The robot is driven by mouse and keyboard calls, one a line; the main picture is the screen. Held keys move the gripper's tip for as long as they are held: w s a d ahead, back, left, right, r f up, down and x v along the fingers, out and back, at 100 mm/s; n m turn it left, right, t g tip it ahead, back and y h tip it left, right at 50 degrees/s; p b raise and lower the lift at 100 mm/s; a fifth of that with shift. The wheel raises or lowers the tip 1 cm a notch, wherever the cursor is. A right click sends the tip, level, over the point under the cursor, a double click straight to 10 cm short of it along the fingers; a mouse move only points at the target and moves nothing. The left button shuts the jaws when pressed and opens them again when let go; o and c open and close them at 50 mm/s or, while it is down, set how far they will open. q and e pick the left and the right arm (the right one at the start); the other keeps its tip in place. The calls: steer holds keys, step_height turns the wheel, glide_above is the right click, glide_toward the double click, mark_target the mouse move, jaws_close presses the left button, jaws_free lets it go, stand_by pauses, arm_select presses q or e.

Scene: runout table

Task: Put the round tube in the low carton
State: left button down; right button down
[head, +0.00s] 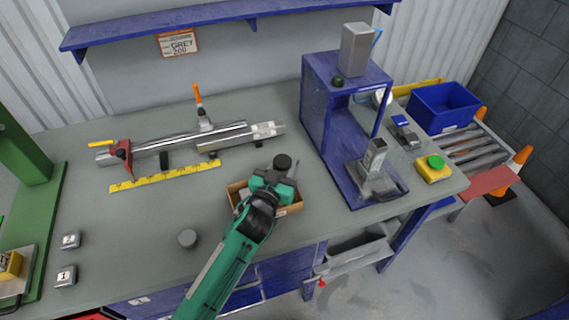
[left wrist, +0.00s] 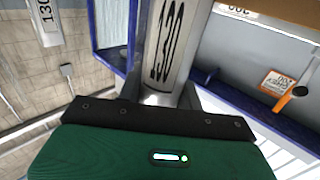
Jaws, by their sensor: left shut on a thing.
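The round tube (left wrist: 165,48) is a silvery-grey piece marked 130, standing between the fingers of my left gripper in the left wrist view. My left gripper (head: 276,178) is shut on it. In the head view the gripper is over the low carton (head: 292,210), a small open brown box on the grey bench. The gripper and arm hide much of the carton's inside and most of the tube. I cannot tell how far the tube's lower end is from the carton floor. My right gripper is not in view.
A blue open-sided stand (head: 317,110) with grey blocks on and in it is to the right. A silver rail (head: 165,146) and yellow ruler (head: 165,177) lie behind left. The bench's left middle is mostly clear.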

arm_select(q)
steer(key=shift+f+b, duration=0.3)
steer(key=shift+f, duration=0.15)
steer(key=c, duration=0.9)
jaws_free()
steer(key=shift+o, duration=0.2)
steer(key=b+v, duration=0.3)
steer(key=v, duration=1.1)
